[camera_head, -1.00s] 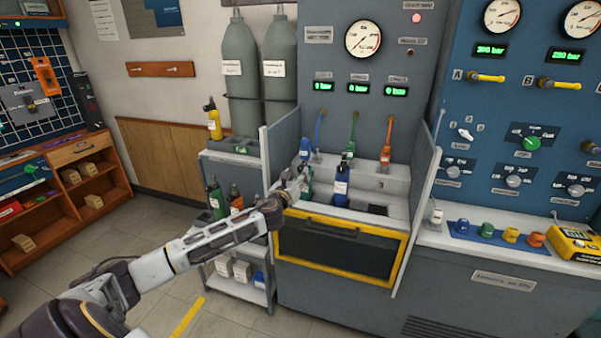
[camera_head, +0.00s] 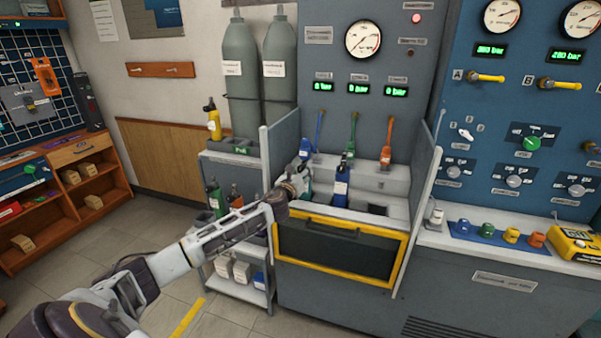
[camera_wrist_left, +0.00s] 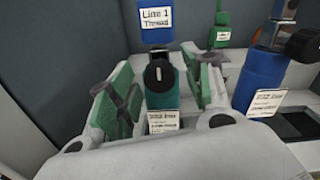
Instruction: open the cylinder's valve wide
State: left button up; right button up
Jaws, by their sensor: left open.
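A teal cylinder with a black valve knob (camera_wrist_left: 160,76) stands upright below a blue fitting marked "Line 1 Thread" (camera_wrist_left: 157,20) in the left wrist view. My left gripper (camera_wrist_left: 163,90) is open, with its green-padded fingers on either side of this cylinder's top. I cannot tell whether they touch it. In the head view the left gripper (camera_head: 302,175) is at the left end of the bench bay and hides most of this cylinder. A blue cylinder (camera_head: 341,182) stands to its right, and also shows in the left wrist view (camera_wrist_left: 259,83). My right gripper is out of view.
Blue (camera_head: 319,130), green (camera_head: 353,132) and orange (camera_head: 387,140) line fittings rise behind the bay. Side panels (camera_head: 418,190) flank it, and a yellow-framed front (camera_head: 338,252) closes it below. A trolley (camera_head: 229,165) with small cylinders stands at left.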

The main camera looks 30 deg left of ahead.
pick_arm(q)
jog(key=shift+c, duration=0.4)
jog(key=c, duration=1)
jog(key=shift+o, duration=0.2)
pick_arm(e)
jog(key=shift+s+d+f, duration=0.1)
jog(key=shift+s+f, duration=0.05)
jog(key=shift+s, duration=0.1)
